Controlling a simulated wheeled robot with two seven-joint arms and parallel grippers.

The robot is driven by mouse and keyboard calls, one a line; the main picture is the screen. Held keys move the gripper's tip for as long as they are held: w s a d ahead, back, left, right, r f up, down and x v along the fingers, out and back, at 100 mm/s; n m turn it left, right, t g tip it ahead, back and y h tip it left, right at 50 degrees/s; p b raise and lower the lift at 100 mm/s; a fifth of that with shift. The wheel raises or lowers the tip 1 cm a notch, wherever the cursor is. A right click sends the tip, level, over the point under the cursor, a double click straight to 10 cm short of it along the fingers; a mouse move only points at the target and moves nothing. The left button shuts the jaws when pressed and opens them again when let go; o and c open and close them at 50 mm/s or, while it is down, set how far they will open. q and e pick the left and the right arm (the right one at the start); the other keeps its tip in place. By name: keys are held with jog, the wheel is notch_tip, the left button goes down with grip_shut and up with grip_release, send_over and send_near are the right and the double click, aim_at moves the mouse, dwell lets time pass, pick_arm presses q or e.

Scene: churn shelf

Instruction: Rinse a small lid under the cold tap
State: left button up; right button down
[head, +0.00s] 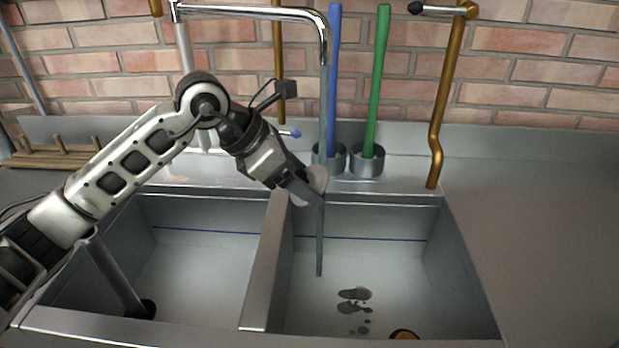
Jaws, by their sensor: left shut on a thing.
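My left gripper (308,190) is shut on a small pale lid (318,178), held tilted above the right basin near the divider. The gripper's fingers hide part of the lid. The chrome tap (265,13) arches over from the left, its outlet above the lid. A thin grey stream of water (320,245) runs from the outlet down into the right basin (385,265). The lid is at the stream's line; I cannot tell exactly how much of it is wetted. A small blue-tipped lever (291,133) shows behind my wrist. My right gripper is not in view.
A blue handle (333,80) and a green handle (378,80) stand in metal cups behind the sink. A brass pipe (440,100) rises at right. Dark wet patches (354,294) lie in the right basin. A wooden rack (55,155) is at left; the right counter (540,230) is clear.

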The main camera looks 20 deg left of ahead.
pick_arm(q)
jog(key=s+d+r+p, duration=0.1)
jog(key=s+d+r, duration=0.1)
jog(key=s, duration=0.4)
jog(key=shift+s+r, duration=0.4)
jog(key=shift+r, duration=0.35)
dwell(0.6)
